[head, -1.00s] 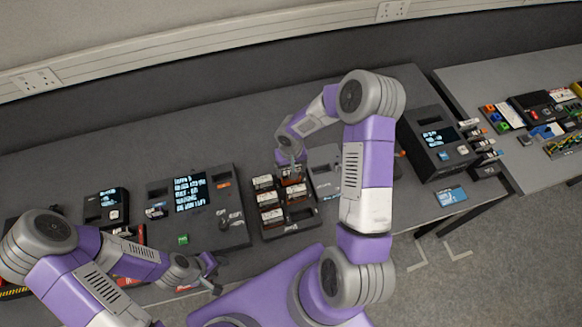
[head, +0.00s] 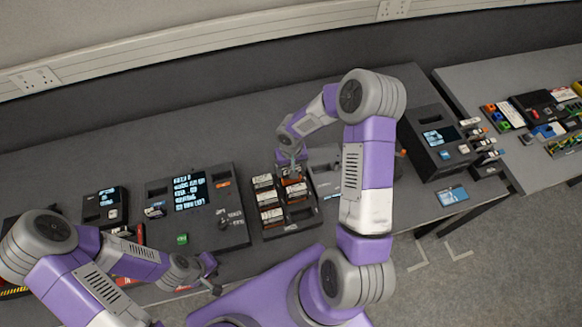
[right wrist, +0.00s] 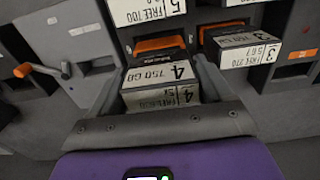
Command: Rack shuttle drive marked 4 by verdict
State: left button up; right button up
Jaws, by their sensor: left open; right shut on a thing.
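A drive with a white label marked 4 and 750 GB (right wrist: 160,76) sits between the two fingers of my right gripper (right wrist: 162,66) in the right wrist view; the gripper is shut on it. In the head view my right gripper (head: 290,162) is over the back right of a dark drive rack (head: 292,230), which holds several white-labelled drives. Whether the held drive is fully seated in a slot cannot be told. Drives marked 5 (right wrist: 150,10) and 3 (right wrist: 247,50) stand beside it. My left gripper (head: 213,274) is open and empty at the front edge.
A machine with a lit text screen (head: 190,191) stands left of the rack. A grey unit (head: 325,165) stands right of it, partly behind my right arm. A tall dark station (head: 425,150) is farther right. The back of the bench is clear.

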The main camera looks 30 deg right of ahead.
aim_at(225, 271)
pick_arm(q)
jog(key=shift+f+b, duration=0.35)
pick_arm(e)
jog(key=shift+f, duration=0.1)
dwell(0.5)
pick_arm(q)
jog(key=shift+f+b, duration=1.5)
jog(key=shift+f, duration=0.05)
pick_arm(e)
jog(key=shift+f, duration=1.1)
pick_arm(q)
jog(key=shift+s+a+f+b, duration=0.1)
jog(key=shift+s+f+b, duration=0.05)
jog(key=shift+f+b, duration=0.3)
pick_arm(e)
jog(key=shift+s+a+f, duration=0.1)
jog(key=shift+s+f, duration=0.15)
jog(key=shift+f, duration=0.05)
